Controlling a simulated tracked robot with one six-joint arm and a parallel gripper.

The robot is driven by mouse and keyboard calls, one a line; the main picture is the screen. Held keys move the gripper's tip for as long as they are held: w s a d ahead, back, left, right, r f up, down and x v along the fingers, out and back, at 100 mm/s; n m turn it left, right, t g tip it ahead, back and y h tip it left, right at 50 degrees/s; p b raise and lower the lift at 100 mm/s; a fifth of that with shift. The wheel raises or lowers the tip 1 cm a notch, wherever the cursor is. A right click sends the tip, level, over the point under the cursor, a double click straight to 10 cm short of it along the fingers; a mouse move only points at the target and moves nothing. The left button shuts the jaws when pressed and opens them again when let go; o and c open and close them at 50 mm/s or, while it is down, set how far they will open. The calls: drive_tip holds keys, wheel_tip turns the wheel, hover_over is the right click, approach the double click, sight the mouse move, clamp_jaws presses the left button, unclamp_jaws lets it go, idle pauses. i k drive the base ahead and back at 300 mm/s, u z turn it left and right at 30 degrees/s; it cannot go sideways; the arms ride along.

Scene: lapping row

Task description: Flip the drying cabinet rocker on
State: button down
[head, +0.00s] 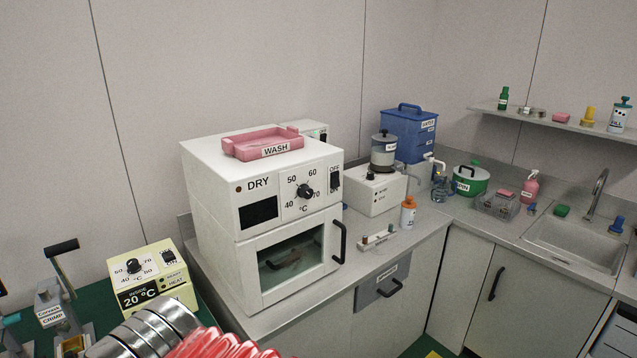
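The white drying cabinet (218,215), marked DRY, stands on the grey counter at the centre of the head view. Its black rocker (335,181) is at the right end of the upper front panel, under a small label reading OFF. The rocker's exact tilt is too small to tell. A black temperature dial (305,192) sits left of the rocker, and the dark display (259,213) is further left and unlit. The glass door below is shut, with a black handle (340,242) at its right. My gripper is not in view.
A pink WASH tray (262,142) lies on the cabinet. A white box (375,192), orange bottle (408,212) and small rack (378,238) stand to the right. A cream heater unit (150,280) is at left. Ribbed silver and red shapes I cannot identify fill the bottom edge.

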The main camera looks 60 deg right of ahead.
sight(336, 180)
drive_tip(key=u, duration=0.55)
drive_tip(key=k, duration=0.95)
drive_tip(key=z, duration=1.25)
drive_tip(key=i, duration=1)
drive_tip(key=z, duration=0.1)
